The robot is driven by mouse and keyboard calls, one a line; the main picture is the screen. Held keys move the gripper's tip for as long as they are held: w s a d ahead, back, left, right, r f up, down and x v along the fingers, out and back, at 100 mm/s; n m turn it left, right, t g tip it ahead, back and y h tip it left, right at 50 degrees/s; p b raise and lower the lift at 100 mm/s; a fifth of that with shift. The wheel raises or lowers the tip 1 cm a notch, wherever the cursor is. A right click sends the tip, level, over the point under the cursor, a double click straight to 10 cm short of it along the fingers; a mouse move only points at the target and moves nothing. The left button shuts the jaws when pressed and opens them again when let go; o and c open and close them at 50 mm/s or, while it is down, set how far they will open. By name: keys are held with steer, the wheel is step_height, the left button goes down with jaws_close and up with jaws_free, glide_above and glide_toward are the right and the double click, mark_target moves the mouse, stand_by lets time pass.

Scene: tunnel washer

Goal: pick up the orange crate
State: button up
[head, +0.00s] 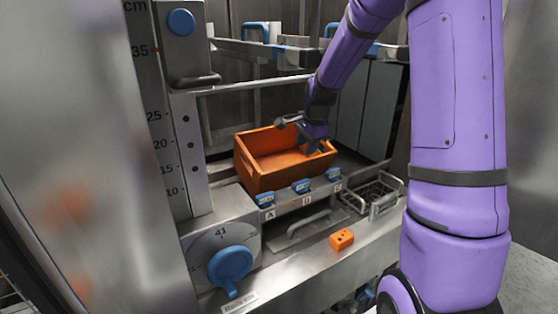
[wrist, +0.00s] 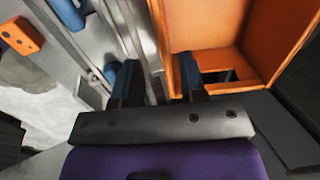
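The orange crate (head: 262,175) is an open-topped box. It sits upright on a metal ledge inside the washer, in the middle of the head view. In the wrist view its orange walls (wrist: 205,22) fill the upper right, with a dark cut-out in one wall. My gripper (head: 312,142) is at the crate's right side, by its rim. In the wrist view my gripper (wrist: 160,82) has its two dark fingers spread apart. A crate wall's edge appears between them, one finger on the inner side and one outside. Contact cannot be told.
Blue clips (head: 301,186) line the ledge front. A blue knob (head: 230,265) projects at lower left. Grey panels (head: 370,108) stand behind, and a rail (head: 255,84) crosses above the crate.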

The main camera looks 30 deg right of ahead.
mark_target(302, 161)
steer(key=x, duration=0.9)
steer(key=shift+w+d+f, duration=0.15)
steer(key=shift+f, duration=0.15)
jaws_close()
